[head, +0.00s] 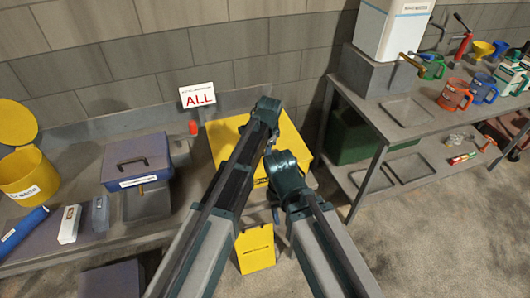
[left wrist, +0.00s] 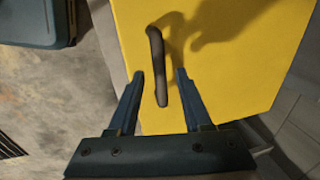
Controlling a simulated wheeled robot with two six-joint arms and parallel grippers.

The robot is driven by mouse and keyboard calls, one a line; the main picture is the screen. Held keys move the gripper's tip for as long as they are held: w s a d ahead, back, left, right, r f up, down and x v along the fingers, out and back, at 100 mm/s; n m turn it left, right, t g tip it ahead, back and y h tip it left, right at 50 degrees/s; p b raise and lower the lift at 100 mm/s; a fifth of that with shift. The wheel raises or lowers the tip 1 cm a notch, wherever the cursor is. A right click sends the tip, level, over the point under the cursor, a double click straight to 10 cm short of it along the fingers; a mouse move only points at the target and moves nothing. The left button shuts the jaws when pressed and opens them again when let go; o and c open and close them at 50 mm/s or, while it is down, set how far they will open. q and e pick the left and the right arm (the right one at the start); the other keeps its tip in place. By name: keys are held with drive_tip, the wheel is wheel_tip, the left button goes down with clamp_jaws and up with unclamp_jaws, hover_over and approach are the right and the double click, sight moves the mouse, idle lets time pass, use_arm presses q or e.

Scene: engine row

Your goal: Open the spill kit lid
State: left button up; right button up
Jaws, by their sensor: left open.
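The spill kit is a yellow box (head: 222,132) against the back wall in the head view, partly hidden by my arms. Its flat yellow lid (left wrist: 235,75) fills much of the left wrist view and looks shut. A dark bar handle (left wrist: 157,65) stands on the lid. My left gripper (left wrist: 160,75) is open, its two fingers apart on either side of the handle's lower end in the picture. I cannot tell whether they touch it. In the head view my arms hide the left fingers. My right arm reaches over the box's front edge; its fingers do not show clearly.
A blue-grey case (head: 137,160) and a yellow bucket (head: 30,175) stand to the left. A red-lettered sign (head: 199,96) stands behind. A yellow panel (head: 255,250) stands low in front. A grey shelf bench (head: 420,130) with jugs is at right. Bare floor lies front right.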

use_arm(q)
drive_tip(key=shift+c, duration=0.3)
clamp_jaws()
idle(1.1)
